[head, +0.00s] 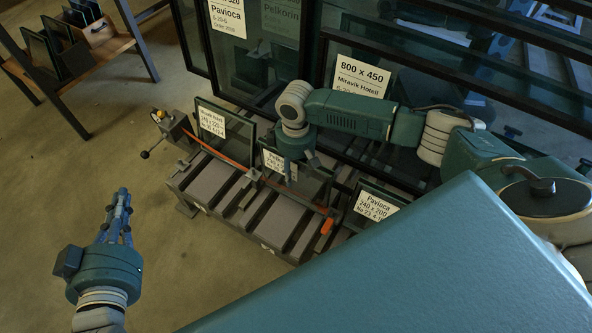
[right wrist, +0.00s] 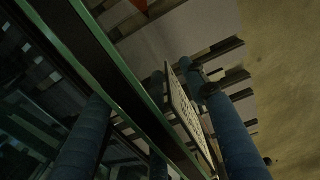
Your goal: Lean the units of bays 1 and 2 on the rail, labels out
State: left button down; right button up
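The left glass unit (head: 237,128) stands behind the orange rail (head: 222,151), its white label facing out. The middle glass unit (head: 316,184) also stands in the rack (head: 262,218), label outward and partly covered by my right gripper. My right gripper (head: 290,165) is at this unit's top edge. In the right wrist view, its blue fingers lie on either side of the green-edged pane (right wrist: 118,75); the finger on the label (right wrist: 187,112) side looks apart from the glass. My left gripper (head: 123,196) is empty, away from the rack at the left; its finger gap is unclear.
A third labelled unit (head: 378,206) stands at the rack's right end, partly hidden by my body. Large glass panes (head: 358,78) stand close behind the rack. A side table (head: 104,46) holding small panes is at the upper left. The floor (head: 65,165) at left is clear.

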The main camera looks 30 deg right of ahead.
jog(key=shift+s+f, duration=0.15)
jog(key=shift+f, duration=0.1)
notch_tip(320, 180, up, 12)
jog(key=shift+r, duration=0.15)
dwell(0.3)
